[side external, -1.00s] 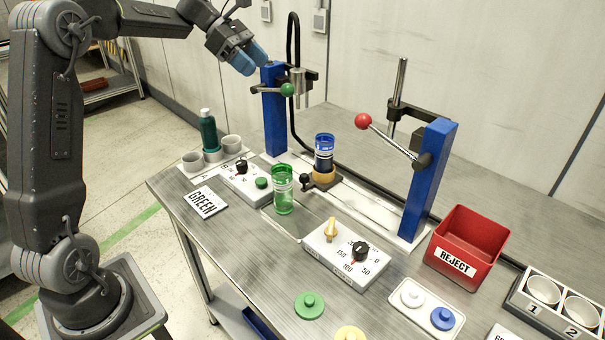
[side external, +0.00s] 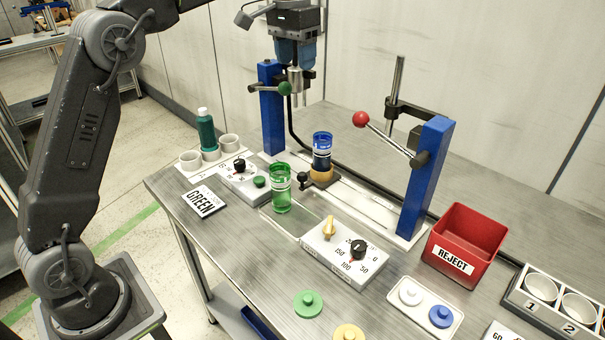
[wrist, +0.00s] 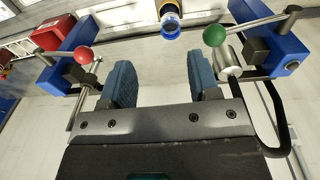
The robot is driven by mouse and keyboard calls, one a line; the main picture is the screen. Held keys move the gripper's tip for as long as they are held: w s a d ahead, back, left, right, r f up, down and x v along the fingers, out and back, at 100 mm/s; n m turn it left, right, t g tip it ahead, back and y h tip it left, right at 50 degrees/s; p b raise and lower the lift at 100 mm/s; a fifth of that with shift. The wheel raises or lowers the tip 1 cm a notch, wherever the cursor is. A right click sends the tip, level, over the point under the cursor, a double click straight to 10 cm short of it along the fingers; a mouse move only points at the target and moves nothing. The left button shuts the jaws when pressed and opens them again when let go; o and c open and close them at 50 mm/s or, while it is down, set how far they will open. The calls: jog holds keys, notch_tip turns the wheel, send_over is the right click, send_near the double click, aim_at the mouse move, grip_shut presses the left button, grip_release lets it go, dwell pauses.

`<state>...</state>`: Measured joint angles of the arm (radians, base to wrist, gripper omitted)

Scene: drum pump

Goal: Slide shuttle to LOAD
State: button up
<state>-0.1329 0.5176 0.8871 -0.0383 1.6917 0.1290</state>
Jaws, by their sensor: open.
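The shuttle (side external: 321,178) is a small carriage with a tan ring and a black knob (side external: 304,179), on the pale rail between two blue posts. A blue-banded clear jar (side external: 322,150) stands upright in it, and the jar also shows in the wrist view (wrist: 170,25). No LOAD mark is legible. My gripper (side external: 297,63) points down, high beside the left blue post (side external: 271,110), above and behind the shuttle. Its blue fingers are apart and empty in the wrist view (wrist: 163,82).
The green-knobbed lever (side external: 285,88) and metal nozzle (side external: 295,82) are close beneath my gripper. The red-knobbed lever (side external: 360,119) reaches out from the right post (side external: 427,180). A green jar (side external: 280,188) and a dial box (side external: 345,252) stand in front. A red REJECT bin (side external: 466,245) is at right.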

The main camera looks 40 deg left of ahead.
jog(key=d+r+m+y, duration=0.1)
jog(key=d+m+y, duration=0.15)
jog(key=m, duration=0.25)
send_near(302, 174)
jog(key=f, duration=0.3)
jog(key=a+f, duration=0.1)
jog(key=f, duration=0.5)
jog(key=shift+w+a+f, duration=0.3)
jog(key=shift+a+f, duration=0.05)
jog(key=shift+c, duration=0.5)
grip_shut()
